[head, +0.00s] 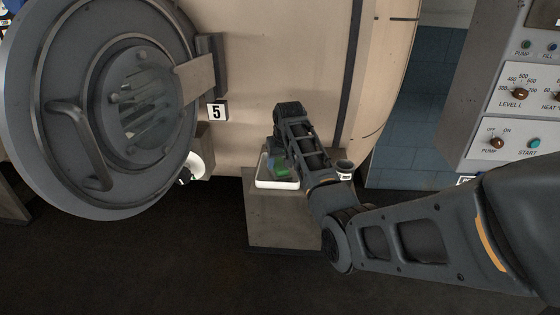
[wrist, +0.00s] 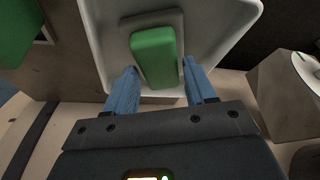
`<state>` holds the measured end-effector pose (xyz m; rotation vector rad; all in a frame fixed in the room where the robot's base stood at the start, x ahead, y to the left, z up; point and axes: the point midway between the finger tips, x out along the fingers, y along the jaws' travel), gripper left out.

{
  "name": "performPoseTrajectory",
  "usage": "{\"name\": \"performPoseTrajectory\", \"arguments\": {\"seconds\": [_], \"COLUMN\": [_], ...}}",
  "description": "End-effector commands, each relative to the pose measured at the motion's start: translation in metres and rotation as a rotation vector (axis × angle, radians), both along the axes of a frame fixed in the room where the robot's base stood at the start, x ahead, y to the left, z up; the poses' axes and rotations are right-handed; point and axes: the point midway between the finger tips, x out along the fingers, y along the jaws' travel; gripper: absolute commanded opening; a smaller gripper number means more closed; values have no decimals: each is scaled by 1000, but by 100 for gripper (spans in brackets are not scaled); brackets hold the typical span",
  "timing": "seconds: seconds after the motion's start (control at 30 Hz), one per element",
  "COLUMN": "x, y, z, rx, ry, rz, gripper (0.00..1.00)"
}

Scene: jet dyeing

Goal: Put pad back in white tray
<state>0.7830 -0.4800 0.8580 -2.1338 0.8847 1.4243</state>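The green pad (wrist: 154,56), with a grey border around it, lies in the white tray (wrist: 226,50) in the wrist view. In the head view the pad (head: 282,173) shows as a small green patch inside the tray (head: 277,185), partly hidden by my arm. My gripper (wrist: 161,68) has its two blue fingers apart, one on each side of the pad's near end. A gap shows between the right finger and the green part; the left finger is very close to the pad's edge, and contact cannot be told.
The tray stands on a grey pedestal (head: 277,222) in front of the beige vessel (head: 275,60). A dark cup (head: 345,166) is right of the tray. The large round door (head: 100,105) is at left. Control panels (head: 515,90) are at right. Another green object (wrist: 15,32) shows at the wrist view's left.

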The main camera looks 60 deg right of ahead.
Motion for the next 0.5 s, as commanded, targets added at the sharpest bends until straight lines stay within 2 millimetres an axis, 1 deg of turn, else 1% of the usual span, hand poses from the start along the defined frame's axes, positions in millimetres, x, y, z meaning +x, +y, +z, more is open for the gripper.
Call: {"name": "performPoseTrajectory", "arguments": {"seconds": [0.03,0.13,0.37,0.5], "x": [0,0,0,-1], "y": [0,0,0,2], "z": [0,0,1,9], "rx": [0,0,0,-1], "ry": [0,0,0,-1], "rz": [0,0,0,0], "gripper": [60,69,69,69]}}
